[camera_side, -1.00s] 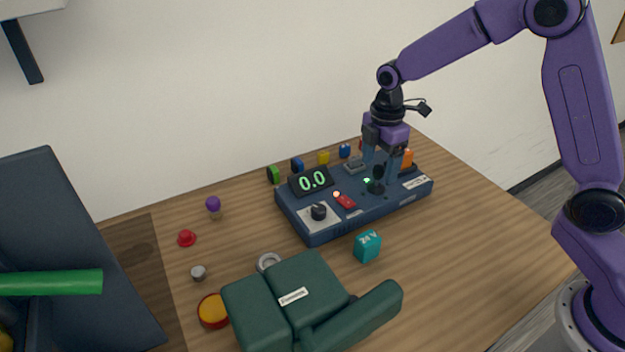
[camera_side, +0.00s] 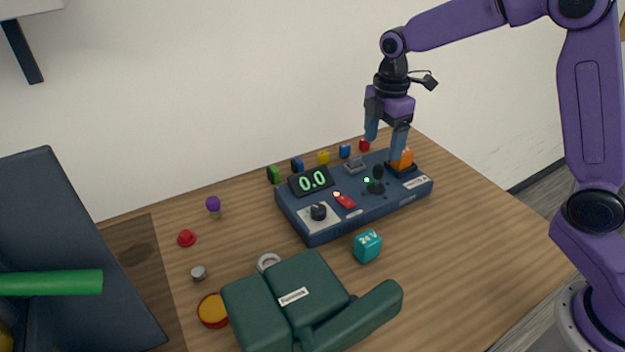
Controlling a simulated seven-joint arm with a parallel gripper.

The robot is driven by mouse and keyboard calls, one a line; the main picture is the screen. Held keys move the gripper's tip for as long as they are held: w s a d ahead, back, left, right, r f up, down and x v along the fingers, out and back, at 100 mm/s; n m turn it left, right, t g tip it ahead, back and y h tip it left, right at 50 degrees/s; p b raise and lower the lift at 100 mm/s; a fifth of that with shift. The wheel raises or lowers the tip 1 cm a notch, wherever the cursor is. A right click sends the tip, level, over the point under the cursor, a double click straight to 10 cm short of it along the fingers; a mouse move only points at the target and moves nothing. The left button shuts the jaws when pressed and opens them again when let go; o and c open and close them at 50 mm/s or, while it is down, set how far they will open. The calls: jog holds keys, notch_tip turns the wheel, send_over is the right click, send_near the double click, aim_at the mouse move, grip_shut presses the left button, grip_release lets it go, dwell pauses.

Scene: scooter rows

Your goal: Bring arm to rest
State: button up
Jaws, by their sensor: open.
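My gripper (camera_side: 385,148) is open and empty, pointing down above the back right part of the dark blue control box (camera_side: 330,229). One finger hangs in front of the orange switch (camera_side: 403,159), and I cannot tell whether they touch. The black joystick (camera_side: 377,178) stands upright on the box just below the gripper, apart from the fingers. A small green light (camera_side: 367,180) glows beside it. The box also carries a display (camera_side: 312,181) reading 0.0, a red switch (camera_side: 345,201) and a black knob (camera_side: 319,211).
Several small coloured blocks, among them a yellow one (camera_side: 323,157), line up behind the box. A teal cube (camera_side: 367,246) and a dark green folded object (camera_side: 290,300) lie in front. A purple-topped knob (camera_side: 213,205) and red button (camera_side: 187,238) stand left. The table's right side is clear.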

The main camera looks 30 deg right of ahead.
jog(key=shift+r, duration=0.55)
jog(key=shift+s+a, duration=0.1)
jog(key=shift+s, duration=0.1)
jog(key=s+a+r+m, duration=0.2)
jog(key=s+m, duration=0.1)
jog(key=s, duration=1.3)
jog(key=s+d+f+m, duration=0.1)
jog(key=s+d, duration=0.1)
jog(key=s, duration=0.6)
jog(key=s+d+f+m, duration=0.1)
jog(key=s+d, duration=0.2)
jog(key=s, duration=0.4)
jog(key=shift+s+d+f, duration=0.15)
jog(key=shift+s+d, duration=0.05)
jog(key=shift+s, duration=0.15)
